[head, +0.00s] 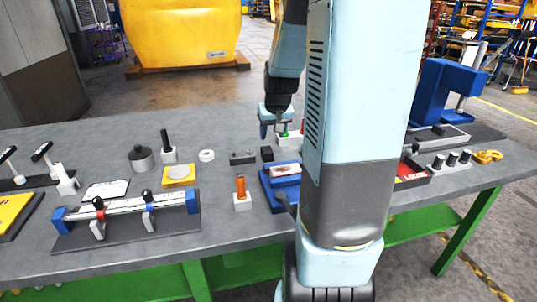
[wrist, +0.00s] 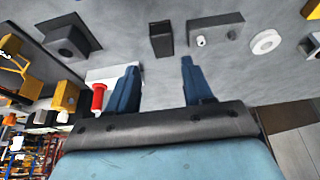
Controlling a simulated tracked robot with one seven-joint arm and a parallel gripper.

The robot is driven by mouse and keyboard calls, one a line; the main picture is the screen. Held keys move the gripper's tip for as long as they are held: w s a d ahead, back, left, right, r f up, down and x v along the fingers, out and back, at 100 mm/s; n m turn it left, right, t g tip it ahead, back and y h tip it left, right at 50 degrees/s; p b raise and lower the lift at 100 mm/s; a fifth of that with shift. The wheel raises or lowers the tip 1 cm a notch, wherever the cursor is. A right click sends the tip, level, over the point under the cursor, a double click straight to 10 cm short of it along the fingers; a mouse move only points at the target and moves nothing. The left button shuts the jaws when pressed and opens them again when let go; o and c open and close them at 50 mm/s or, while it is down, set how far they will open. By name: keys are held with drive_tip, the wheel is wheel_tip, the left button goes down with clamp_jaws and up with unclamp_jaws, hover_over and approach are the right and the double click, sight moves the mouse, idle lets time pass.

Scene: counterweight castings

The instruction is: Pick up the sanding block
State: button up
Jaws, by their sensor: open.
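A small dark block (head: 267,154), which looks like the sanding block, lies on the grey table below my gripper (head: 272,130). I cannot confirm its identity from its looks alone. In the wrist view the dark block (wrist: 161,40) lies beyond the fingertips, roughly in line with the gap between them. My gripper (wrist: 158,68) is open, with two blue fingers apart and nothing between them. It hangs above the table, apart from the block.
A grey block with pegs (head: 243,158) and a white ring (head: 206,156) lie left of the dark block. A blue fixture (head: 278,200) sits in front, partly hidden by my arm.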

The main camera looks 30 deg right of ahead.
sight(267, 150)
drive_tip(key=x, duration=0.6)
drive_tip(key=shift+r, duration=0.1)
drive_tip(key=shift+w+x, duration=0.15)
drive_tip(key=shift+x, duration=1.15)
drive_tip(key=shift+w+x, duration=0.15)
drive_tip(key=shift+x, duration=1.2)
drive_tip(key=shift+a+r, duration=0.1)
drive_tip(key=shift+a, duration=0.05)
drive_tip(key=c, duration=0.8)
drive_tip(key=shift+r, duration=0.15)
